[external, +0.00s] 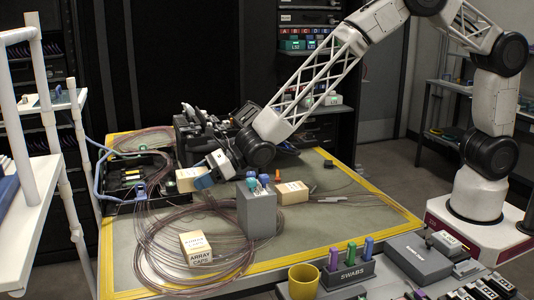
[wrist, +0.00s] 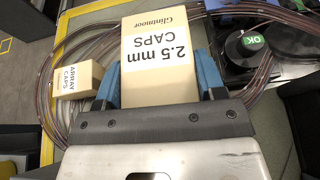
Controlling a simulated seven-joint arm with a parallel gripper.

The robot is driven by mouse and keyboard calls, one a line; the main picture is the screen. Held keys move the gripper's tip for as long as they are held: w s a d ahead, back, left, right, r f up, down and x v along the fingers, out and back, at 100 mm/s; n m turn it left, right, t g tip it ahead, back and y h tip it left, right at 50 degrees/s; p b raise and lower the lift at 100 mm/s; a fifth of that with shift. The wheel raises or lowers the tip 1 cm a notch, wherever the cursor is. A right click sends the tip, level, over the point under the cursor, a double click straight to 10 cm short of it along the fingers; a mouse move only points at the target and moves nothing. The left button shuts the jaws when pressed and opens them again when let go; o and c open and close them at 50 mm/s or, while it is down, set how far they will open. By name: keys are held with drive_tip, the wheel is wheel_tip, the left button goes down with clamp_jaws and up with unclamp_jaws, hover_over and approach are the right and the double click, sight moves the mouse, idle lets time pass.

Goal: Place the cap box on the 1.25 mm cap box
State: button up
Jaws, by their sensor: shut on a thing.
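My gripper (wrist: 159,78) is shut on a pale cap box (wrist: 158,48) labelled "2.5 mm CAPS", with one blue finger on each side. In the external view my gripper (external: 205,180) and the held box (external: 187,180) are at the left-centre of the bench, near the black tray. I cannot tell how high the box is above the surface. Another pale box (external: 292,192) lies right of the grey block; its label is too small to read, so I cannot confirm it is the 1.25 mm cap box. A box labelled "ARRAY CAPS" (external: 197,248) sits nearer the front; it also shows in the wrist view (wrist: 76,78).
A grey block (external: 257,212) with coloured-capped items stands between the boxes. Loops of thin brown fibre (external: 160,262) spread over the left bench. A black tray (external: 122,183) and dark machine stand behind. A yellow cup (external: 303,281) and swab holder (external: 347,277) are at the front.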

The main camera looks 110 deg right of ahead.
drive_tip(key=shift+s, duration=0.1)
drive_tip(key=shift+s+d+r, duration=0.15)
drive_tip(key=shift+s+d, duration=0.05)
drive_tip(key=shift+s, duration=0.3)
drive_tip(key=s+d+r+n+y, duration=0.1)
drive_tip(key=s, duration=1)
drive_tip(key=s+d+r+n+y, duration=0.1)
drive_tip(key=s+r, duration=0.1)
drive_tip(key=s, duration=0.8)
drive_tip(key=s+a+f+n+y, duration=0.1)
drive_tip(key=s+a, duration=0.1)
drive_tip(key=s, duration=0.5)
drive_tip(key=s+a+f+y, duration=0.1)
drive_tip(key=s+a, duration=0.1)
drive_tip(key=s, duration=0.6)
drive_tip(key=s+a+f+n+g+y, duration=0.1)
drive_tip(key=s+a, duration=0.1)
drive_tip(key=s, duration=0.6)
drive_tip(key=shift+a+f+n, duration=0.25)
drive_tip(key=shift+a+n, duration=0.05)
drive_tip(key=shift+w, duration=0.1)
hover_over(295, 185)
drive_tip(key=shift+f, duration=0.75)
